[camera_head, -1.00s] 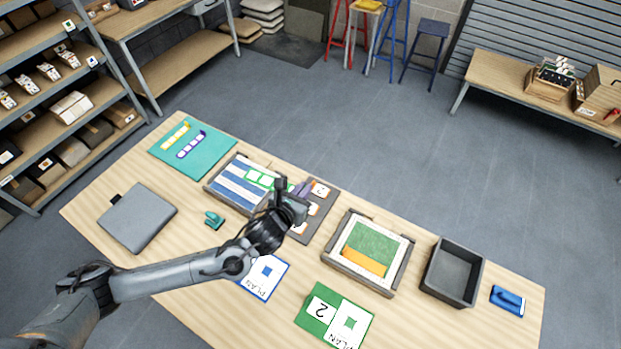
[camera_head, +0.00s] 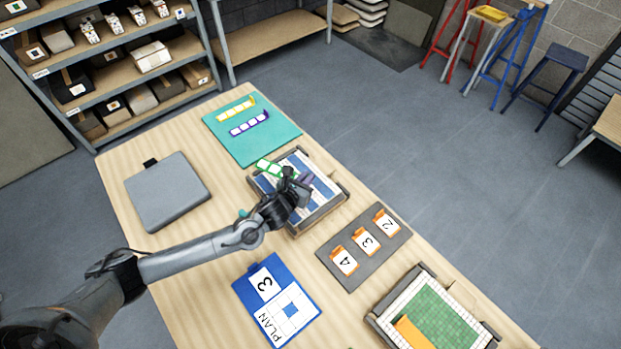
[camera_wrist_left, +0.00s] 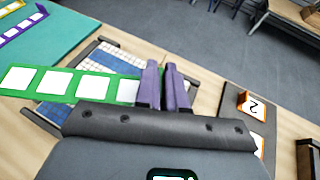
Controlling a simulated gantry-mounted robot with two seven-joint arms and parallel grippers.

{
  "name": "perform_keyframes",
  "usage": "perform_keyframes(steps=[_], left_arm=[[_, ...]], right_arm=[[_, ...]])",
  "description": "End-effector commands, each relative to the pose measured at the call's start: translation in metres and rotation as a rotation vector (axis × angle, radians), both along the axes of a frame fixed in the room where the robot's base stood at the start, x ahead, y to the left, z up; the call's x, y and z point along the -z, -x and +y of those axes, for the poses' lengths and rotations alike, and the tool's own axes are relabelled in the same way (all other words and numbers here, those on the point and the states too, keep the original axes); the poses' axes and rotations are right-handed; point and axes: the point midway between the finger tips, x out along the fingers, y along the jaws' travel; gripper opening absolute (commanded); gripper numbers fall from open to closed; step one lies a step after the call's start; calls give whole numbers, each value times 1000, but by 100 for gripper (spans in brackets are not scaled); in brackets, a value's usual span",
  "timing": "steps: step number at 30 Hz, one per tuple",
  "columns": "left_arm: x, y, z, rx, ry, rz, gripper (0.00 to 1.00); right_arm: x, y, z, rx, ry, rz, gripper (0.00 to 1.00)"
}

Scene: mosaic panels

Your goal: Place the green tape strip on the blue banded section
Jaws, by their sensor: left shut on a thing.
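The green tape strip (camera_head: 268,168) has white squares along it. My left gripper (camera_head: 303,183) is shut on one end of it; the wrist view shows the purple fingers (camera_wrist_left: 165,88) closed at the right end of the strip (camera_wrist_left: 60,85). The rest of the strip sticks out to the left. The blue banded section (camera_head: 322,190) is a blue-and-white striped panel in a grey frame. The strip and gripper show over this panel, with the strip toward its back-left edge. I cannot tell whether the strip touches it. The gripper and strip hide part of the bands. My right gripper is not in view.
A teal mat (camera_head: 225,125) with yellow and purple strips lies behind the panel. A grey board (camera_head: 345,275) with numbered orange cards lies to its right. A green-and-orange panel (camera_head: 430,310), a blue plan card (camera_head: 277,300) and a grey flat case (camera_head: 168,190) surround the work area.

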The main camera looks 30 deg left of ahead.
Motion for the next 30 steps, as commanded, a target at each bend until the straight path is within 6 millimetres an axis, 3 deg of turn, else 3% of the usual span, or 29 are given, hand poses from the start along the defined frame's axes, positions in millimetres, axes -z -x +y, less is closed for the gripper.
perform_keyframes(steps=[1,3,17,30], left_arm=[[15,0,0,-2,0,0,0],[23,0,-1,-4,-1,0,0],[46,2,-2,-3,-6,1,0],[87,2,-2,-3,-6,1,0]], right_arm=[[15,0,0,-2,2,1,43],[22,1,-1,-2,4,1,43],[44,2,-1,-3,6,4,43],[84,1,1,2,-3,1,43]])
